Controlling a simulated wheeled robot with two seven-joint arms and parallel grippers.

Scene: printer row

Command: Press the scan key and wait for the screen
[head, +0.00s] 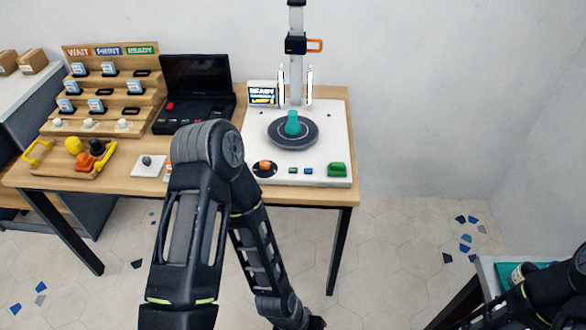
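A white scanner base (327,125) stands on the wooden table, with a dark round turntable (308,133) and a teal object (292,123) upright on it. A small screen (263,95) at its back left is lit; its top line looks like "READY", the rest is too small to read. Along the front edge are an orange button (265,165) on a black disc, two small dark keys (293,170) and a green key (337,169). I cannot tell which is the scan key. My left arm bends up before the table and back down; its fingers are not visible. My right gripper is not visible.
A black open case (195,85) and a stepped wooden rack (115,85) with labelled cards stand to the left. A tray (75,160) holds yellow, orange and black items. A post (296,60) with an orange-handled clamp rises behind the turntable. Floor to the right is mostly free.

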